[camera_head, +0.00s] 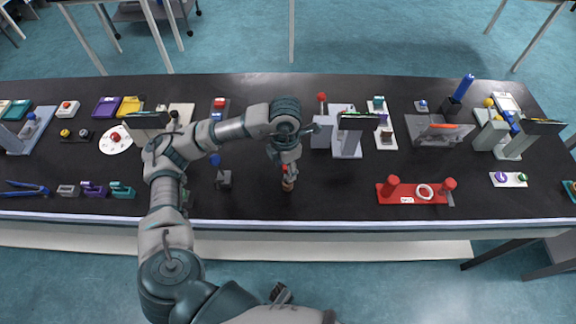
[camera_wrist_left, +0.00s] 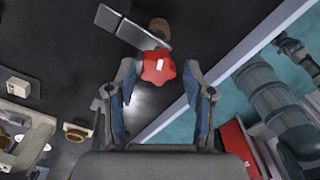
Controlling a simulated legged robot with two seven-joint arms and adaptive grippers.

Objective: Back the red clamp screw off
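The red clamp screw (camera_wrist_left: 159,66) has a lobed red knob with a pale mark on top. It shows small in the head view (camera_head: 285,168), below my left gripper (camera_head: 287,160). In the left wrist view my left gripper (camera_wrist_left: 159,84) is open. Its two fingers stand on either side of the knob, with gaps that look clear of it. Grey metal bars (camera_wrist_left: 130,28) and a brown round part (camera_wrist_left: 159,25) lie beyond the knob. A small part that may be my right gripper shows at the bottom of the head view (camera_head: 281,293), too little to tell its state.
A red rack (camera_head: 412,194) with a white ring stands to the right on the black bench (camera_head: 330,207). A small stand with a blue knob (camera_head: 222,178) is to the left. A grey device with a screen (camera_head: 346,140) stands behind right. The bench's front edge is close.

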